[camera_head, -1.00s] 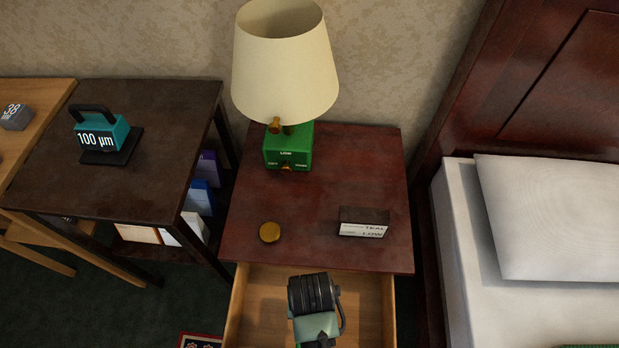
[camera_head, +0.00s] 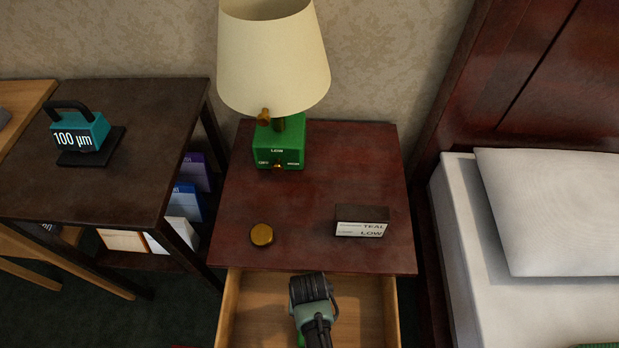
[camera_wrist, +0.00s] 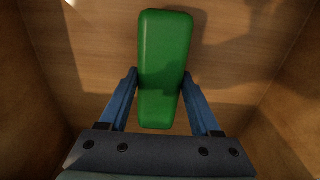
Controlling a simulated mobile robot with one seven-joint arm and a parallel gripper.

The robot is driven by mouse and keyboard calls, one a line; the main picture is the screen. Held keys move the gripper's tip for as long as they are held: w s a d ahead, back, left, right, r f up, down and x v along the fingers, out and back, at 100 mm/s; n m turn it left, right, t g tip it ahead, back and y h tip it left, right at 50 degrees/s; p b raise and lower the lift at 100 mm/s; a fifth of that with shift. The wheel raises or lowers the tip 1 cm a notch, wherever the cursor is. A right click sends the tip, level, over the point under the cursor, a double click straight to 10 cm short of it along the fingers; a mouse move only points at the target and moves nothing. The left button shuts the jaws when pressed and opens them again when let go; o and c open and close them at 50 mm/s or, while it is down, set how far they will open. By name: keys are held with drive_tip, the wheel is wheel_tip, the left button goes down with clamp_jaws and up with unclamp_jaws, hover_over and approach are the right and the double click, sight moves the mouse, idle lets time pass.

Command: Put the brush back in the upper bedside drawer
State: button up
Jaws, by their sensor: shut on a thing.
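The green brush (camera_wrist: 163,55) shows in the wrist view as a rounded green block between the blue fingers of my gripper (camera_wrist: 160,92). The fingers are shut on its sides. Wooden drawer walls and floor surround it, and I cannot tell whether the brush touches the floor. In the head view the upper bedside drawer (camera_head: 262,296) is pulled open below the red-brown nightstand top (camera_head: 340,190). My wrist is over and in the drawer there, and it hides the fingers and most of the brush.
On the nightstand stand a lamp with a green base (camera_head: 280,146), a round brass-coloured piece (camera_head: 262,235) and a small sign block (camera_head: 361,222). A dark side table (camera_head: 130,190) is at left, with a teal block (camera_head: 80,133). A bed (camera_head: 545,290) is at right.

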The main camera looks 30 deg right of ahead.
drive_tip(key=shift+f, duration=0.2)
drive_tip(key=shift+f, duration=0.15)
drive_tip(key=o, duration=1.3)
wheel_tip(320, 180, up, 12)
drive_tip(key=p, duration=0.4)
drive_tip(key=shift+r, duration=0.25)
drive_tip(key=shift+s, duration=0.1)
